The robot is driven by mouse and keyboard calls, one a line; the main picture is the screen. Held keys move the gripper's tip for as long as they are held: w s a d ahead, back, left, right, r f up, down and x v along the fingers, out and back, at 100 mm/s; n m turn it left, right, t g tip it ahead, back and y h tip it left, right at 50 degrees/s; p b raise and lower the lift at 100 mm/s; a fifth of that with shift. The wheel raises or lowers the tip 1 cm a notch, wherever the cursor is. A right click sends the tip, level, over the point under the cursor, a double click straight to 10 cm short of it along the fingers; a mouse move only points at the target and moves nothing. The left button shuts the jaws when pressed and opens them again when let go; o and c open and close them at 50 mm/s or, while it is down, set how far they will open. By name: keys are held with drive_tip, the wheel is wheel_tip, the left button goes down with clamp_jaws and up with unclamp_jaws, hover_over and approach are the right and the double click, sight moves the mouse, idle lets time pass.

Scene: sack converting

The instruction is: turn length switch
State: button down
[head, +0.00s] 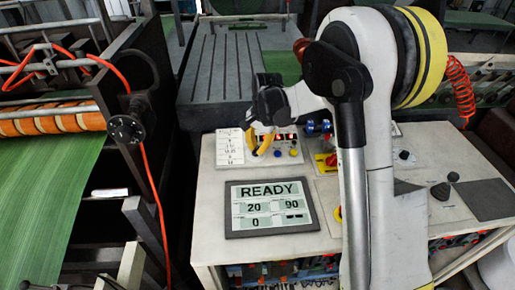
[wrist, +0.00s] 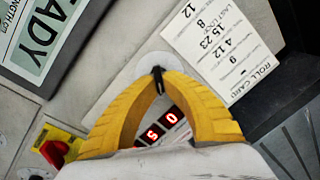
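The length switch (wrist: 157,72) shows in the wrist view as a small black knob on a pale round plate (wrist: 148,63). The yellow fingertips of my gripper (wrist: 158,80) close in on it from both sides, with the black piece between them. In the head view my gripper (head: 261,147) points down at the control panel, left of the red digits (head: 285,136), and its fingers hide the switch. In the wrist view the red digits (wrist: 160,126) show between the fingers, partly covered. The knob's pointing direction is hard to read.
A display (head: 272,207) reading READY, 20, 90 and 0 lies on the white bench in front. A roll card (wrist: 220,45) lies close to the switch. A red knob on a yellow plate (wrist: 55,152) stands nearby. Green sheet (head: 50,190) and machine frame are at left.

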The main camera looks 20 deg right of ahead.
drive_tip(key=n, duration=0.5)
drive_tip(key=shift+w+a+g+h, duration=0.1)
drive_tip(key=shift+a+g+h, duration=0.1)
drive_tip(key=shift+g+h, duration=0.1)
drive_tip(key=shift+a+n+h, duration=0.15)
drive_tip(key=shift+n+h, duration=0.25)
drive_tip(key=shift+n, duration=2)
drive_tip(key=c, duration=1.5)
unclamp_jaws()
drive_tip(key=shift+c, duration=0.2)
wheel_tip(320, 180, up, 12)
drive_tip(key=shift+s+a, duration=0.3)
drive_tip(key=shift+s, duration=0.05)
